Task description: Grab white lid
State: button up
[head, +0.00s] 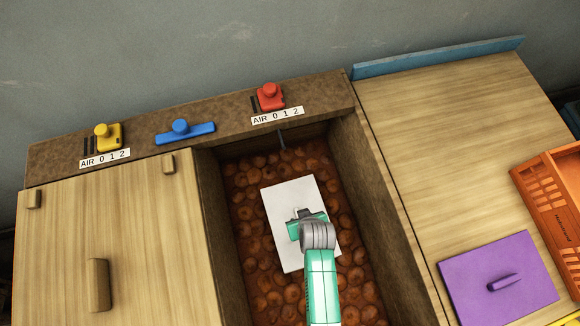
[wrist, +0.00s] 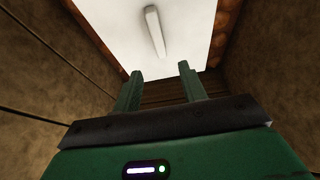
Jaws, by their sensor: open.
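The white lid (head: 287,196) is a flat rectangular panel lying in the brown bin, over the round brown contents. In the wrist view the white lid (wrist: 190,38) fills the upper middle, with a pale bar handle (wrist: 155,31) standing on it. My gripper (head: 307,222) is over the lid in the head view and hides part of it, including the handle. In the wrist view my gripper (wrist: 160,72) has its two green fingers apart with nothing between them. The handle lies beyond the fingertips, roughly in line with the gap.
Brown bin walls (head: 385,215) stand close on both sides. A wooden cover (head: 140,240) is at left, a wooden top (head: 450,130) at right with a purple lid (head: 498,277) and an orange crate (head: 552,200). Yellow (head: 108,137), blue (head: 185,132) and red (head: 270,97) fixtures line the back ledge.

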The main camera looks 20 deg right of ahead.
jog(key=shift+s+f, duration=0.2)
jog(key=shift+f, duration=0.35)
jog(key=shift+s, duration=0.2)
notch_tip(320, 180, down, 2)
jog(key=shift+b, duration=0.45)
jog(key=shift+w+f, duration=0.2)
jog(key=shift+w, duration=0.05)
jog(key=shift+b+x, duration=1.2)
jog(key=shift+x, duration=1.3)
jog(key=shift+s+f, duration=0.15)
jog(key=shift+f, duration=0.15)
grip_shut()
